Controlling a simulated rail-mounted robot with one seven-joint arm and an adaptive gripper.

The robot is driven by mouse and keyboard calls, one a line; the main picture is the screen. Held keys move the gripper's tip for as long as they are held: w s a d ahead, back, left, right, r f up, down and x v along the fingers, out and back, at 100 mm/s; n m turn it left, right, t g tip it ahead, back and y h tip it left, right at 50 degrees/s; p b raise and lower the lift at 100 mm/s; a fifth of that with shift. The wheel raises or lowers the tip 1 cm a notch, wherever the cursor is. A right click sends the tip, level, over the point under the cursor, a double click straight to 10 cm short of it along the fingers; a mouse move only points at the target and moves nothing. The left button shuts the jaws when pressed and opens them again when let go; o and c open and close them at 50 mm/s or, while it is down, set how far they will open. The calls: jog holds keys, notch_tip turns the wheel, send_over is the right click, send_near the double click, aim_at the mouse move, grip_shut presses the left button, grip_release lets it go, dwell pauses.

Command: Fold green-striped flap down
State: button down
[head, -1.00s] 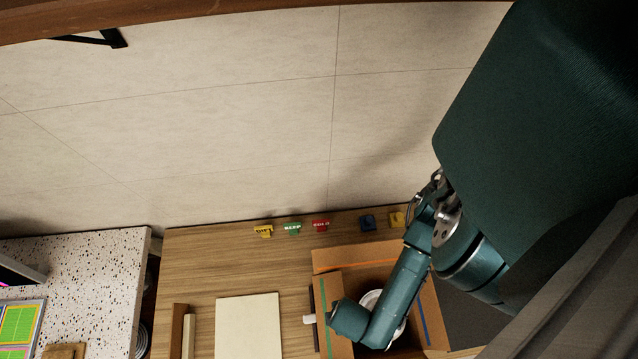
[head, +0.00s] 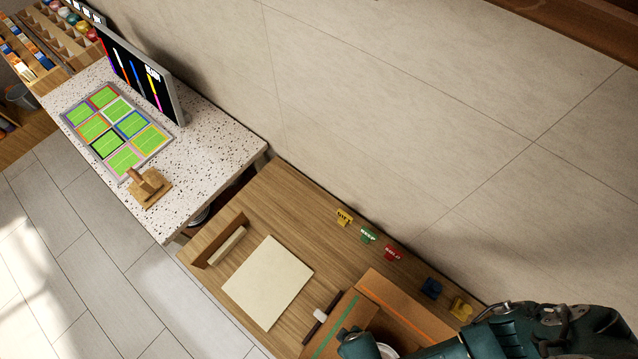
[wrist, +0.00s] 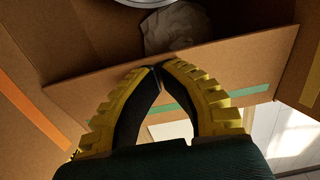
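The open cardboard box stands at the lower right in the head view. Its green-striped flap (head: 334,326) lies along the box's left side there. In the wrist view the green-striped flap (wrist: 215,62) crosses the middle, its stripe partly behind my fingers. My gripper (wrist: 158,70) has yellow ribbed fingers with black pads; the tips meet in front of this flap. Nothing shows between them. I cannot tell whether they touch the flap. In the head view my arm hides part of the box, and the fingers are not visible.
An orange-striped flap (head: 405,305) stands at the box's back side. A white round item (head: 386,352) is inside the box. Price signs, including a red one (head: 393,252), line the table's back edge. A cream board (head: 268,282) lies left of the box.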

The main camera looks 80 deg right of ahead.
jog(key=shift+f+b, duration=0.4)
jog(key=shift+f, duration=0.35)
notch_tip(320, 180, up, 3)
jog(key=p, duration=0.3)
jog(key=shift+r+p, duration=0.15)
jog(key=shift+p, duration=0.15)
jog(key=shift+r, duration=1.95)
jog(key=shift+r, duration=0.1)
notch_tip(320, 180, up, 12)
